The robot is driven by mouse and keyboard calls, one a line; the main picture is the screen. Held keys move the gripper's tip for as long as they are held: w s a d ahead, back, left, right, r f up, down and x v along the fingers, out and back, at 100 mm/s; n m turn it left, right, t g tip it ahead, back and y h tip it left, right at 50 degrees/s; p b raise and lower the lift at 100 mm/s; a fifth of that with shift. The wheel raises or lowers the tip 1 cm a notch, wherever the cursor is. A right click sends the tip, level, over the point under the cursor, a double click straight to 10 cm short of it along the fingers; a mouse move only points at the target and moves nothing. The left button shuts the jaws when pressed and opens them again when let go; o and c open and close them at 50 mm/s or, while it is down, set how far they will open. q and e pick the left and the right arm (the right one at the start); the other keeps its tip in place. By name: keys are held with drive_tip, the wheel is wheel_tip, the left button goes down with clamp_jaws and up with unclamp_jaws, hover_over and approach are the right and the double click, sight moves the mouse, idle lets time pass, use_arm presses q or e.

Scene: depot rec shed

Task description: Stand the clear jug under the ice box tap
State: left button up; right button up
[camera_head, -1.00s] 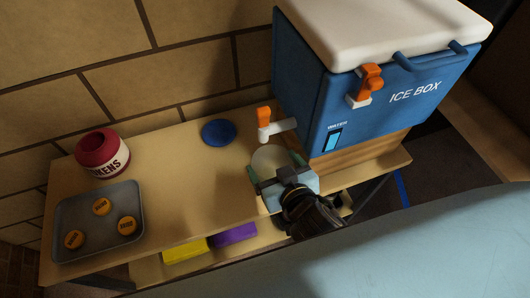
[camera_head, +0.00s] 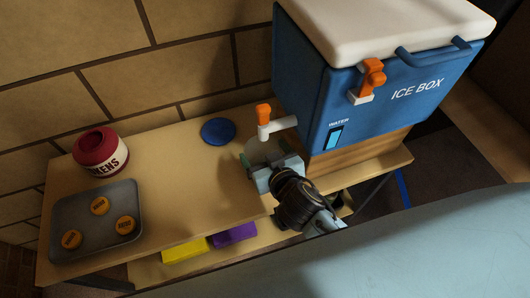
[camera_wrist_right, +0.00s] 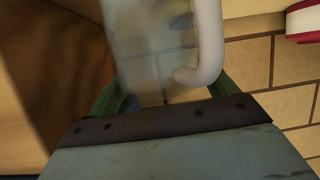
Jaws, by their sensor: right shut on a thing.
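The blue ice box (camera_head: 395,105) with a white lid stands on a wooden block at the right of the bench. Its tap, a white spout with an orange lever (camera_head: 264,114), sticks out to the left. The clear jug (camera_head: 263,146) is just below the spout, partly hidden by the tap and my gripper. My right gripper (camera_head: 270,163) is shut on the jug from the front. In the right wrist view the see-through jug (camera_wrist_right: 145,45) is between my green fingers, with a pale curved handle beside it. I cannot tell whether its base touches the bench. My left gripper is out of view.
The bench (camera_head: 190,170) is clear left of the jug, except for a blue disc (camera_head: 217,131) at the back. A red pot (camera_head: 100,150) and a grey tray (camera_head: 70,215) with orange discs are at the left. Yellow (camera_head: 187,249) and purple (camera_head: 234,235) items lie on the shelf below.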

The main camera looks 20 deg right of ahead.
drive_tip(key=o, duration=1.1)
drive_tip(key=shift+f, duration=0.15)
drive_tip(key=shift+o, duration=1.4)
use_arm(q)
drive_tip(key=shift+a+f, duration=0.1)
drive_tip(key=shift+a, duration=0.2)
use_arm(e)
drive_tip(key=shift+s+r, duration=0.1)
drive_tip(key=shift+r, duration=0.15)
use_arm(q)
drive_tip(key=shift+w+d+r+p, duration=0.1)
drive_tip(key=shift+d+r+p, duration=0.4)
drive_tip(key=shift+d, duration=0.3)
use_arm(e)
drive_tip(key=v, duration=1.1)
drive_tip(key=shift+s+r, duration=0.2)
drive_tip(key=shift+s, duration=0.15)
drive_tip(key=shift+d, duration=0.1)
